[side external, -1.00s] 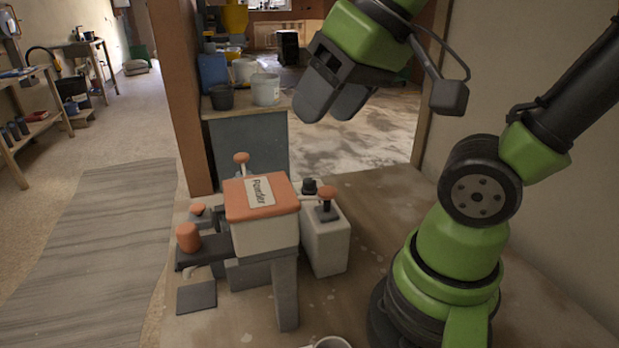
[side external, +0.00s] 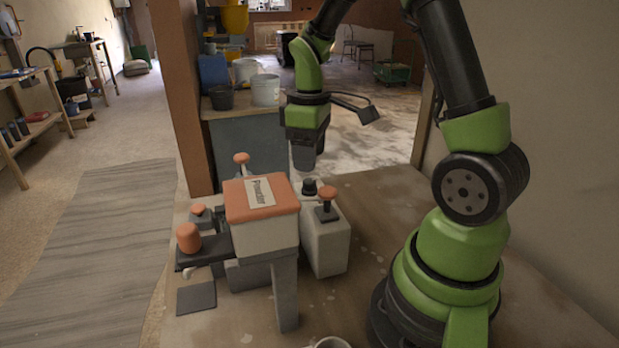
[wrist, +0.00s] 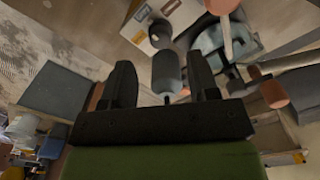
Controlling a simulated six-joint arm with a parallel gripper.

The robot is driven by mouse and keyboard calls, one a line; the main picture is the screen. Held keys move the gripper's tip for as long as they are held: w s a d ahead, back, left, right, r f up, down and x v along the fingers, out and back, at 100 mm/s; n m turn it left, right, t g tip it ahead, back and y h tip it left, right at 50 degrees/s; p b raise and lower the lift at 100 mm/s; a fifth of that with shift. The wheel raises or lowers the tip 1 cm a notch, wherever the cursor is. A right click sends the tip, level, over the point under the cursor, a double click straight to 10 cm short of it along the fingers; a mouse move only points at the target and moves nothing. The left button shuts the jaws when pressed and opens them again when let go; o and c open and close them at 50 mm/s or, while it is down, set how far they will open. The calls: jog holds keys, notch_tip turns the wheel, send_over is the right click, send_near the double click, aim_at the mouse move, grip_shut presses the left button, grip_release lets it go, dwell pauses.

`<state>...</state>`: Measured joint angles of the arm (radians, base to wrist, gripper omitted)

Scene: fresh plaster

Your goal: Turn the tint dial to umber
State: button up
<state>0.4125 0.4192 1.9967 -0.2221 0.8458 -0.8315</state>
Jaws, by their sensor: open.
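A black dial (side external: 309,187) stands on top of the pale box (side external: 326,245) at the right of the machine. A black knob (wrist: 160,33) beside a white plate (wrist: 143,12) shows in the wrist view; any tint marks are too small to read. My gripper (side external: 304,166) points down just above and behind the dial, apart from it as far as I can tell. Its two fingers (wrist: 161,80) are open in the wrist view. A dark grey cylinder (wrist: 166,72) shows between them; I cannot tell what it belongs to or whether it is touched.
An orange lid (side external: 235,205) with a label covers the machine's hopper. An orange-topped lever (side external: 326,193) stands right of the dial, and an orange ball lever (side external: 241,158) rises behind the lid. A large orange knob (side external: 188,237) is at the left.

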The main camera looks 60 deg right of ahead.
aim_at(309, 181)
notch_tip(309, 181, down, 6)
jog(key=shift+r, duration=0.2)
jog(key=c, duration=0.9)
